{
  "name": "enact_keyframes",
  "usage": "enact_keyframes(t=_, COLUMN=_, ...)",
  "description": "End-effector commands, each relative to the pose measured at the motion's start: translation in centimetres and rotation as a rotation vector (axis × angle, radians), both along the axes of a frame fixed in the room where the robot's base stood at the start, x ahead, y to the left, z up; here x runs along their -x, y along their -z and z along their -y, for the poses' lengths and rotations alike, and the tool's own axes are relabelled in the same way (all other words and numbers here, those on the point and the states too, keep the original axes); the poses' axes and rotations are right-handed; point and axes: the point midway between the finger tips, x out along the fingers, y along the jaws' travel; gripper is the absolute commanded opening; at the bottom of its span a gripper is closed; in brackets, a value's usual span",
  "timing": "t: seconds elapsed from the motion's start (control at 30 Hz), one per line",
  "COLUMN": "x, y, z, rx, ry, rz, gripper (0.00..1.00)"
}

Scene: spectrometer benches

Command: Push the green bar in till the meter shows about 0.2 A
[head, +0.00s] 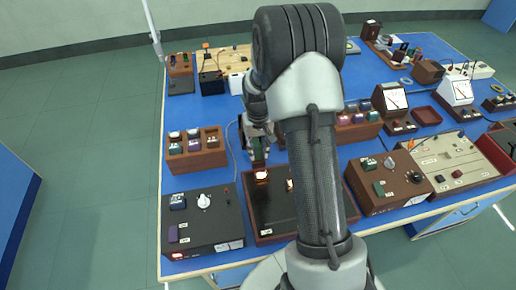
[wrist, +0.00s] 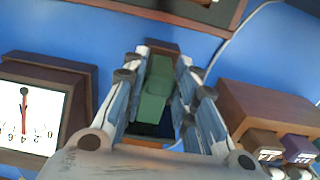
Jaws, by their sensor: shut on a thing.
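The green bar (wrist: 155,92) is in the wrist view between the two fingers of my gripper (wrist: 160,75). My gripper is shut on its sides. A small brown part (wrist: 163,47) shows at the bar's far end; I cannot tell how far the bar goes into anything. In the head view my gripper (head: 258,150) is over the blue bench, with a bit of green between its fingers. A meter (wrist: 28,115) with a white face stands at the left of the wrist view, upside down there. Its red needle stands near mid-scale; the exact value is not readable.
A brown block with bottles (head: 198,149) stands left of my gripper. A dark brown-edged board (head: 262,215) lies in front of it, and a black box (head: 202,225) with a white knob front left. My arm hides part of the bench.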

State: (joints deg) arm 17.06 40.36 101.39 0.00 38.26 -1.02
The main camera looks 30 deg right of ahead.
Motion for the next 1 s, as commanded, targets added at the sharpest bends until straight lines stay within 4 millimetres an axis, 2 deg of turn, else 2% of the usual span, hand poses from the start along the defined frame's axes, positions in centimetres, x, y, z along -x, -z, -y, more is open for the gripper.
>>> enact_keyframes(t=0.1, x=-0.3, y=0.0, z=0.1, rx=0.000, ry=0.000, rz=0.001, gripper=0.00)
enact_keyframes(t=0.37, x=-2.9, y=-0.1, z=0.8, rx=0.001, ry=0.000, rz=0.003, gripper=0.00)
enact_keyframes(t=0.67, x=-3.0, y=0.0, z=0.9, rx=0.000, ry=0.000, rz=-0.001, gripper=0.00)
enact_keyframes(t=0.7, x=-3.0, y=0.0, z=0.9, rx=0.000, ry=0.000, rz=-0.001, gripper=0.29)
enact_keyframes(t=0.9, x=-3.0, y=0.0, z=0.9, rx=0.000, ry=0.000, rz=0.000, gripper=0.42)
enact_keyframes(t=1.0, x=-3.0, y=0.0, z=0.9, rx=0.000, ry=0.000, rz=0.000, gripper=0.42)
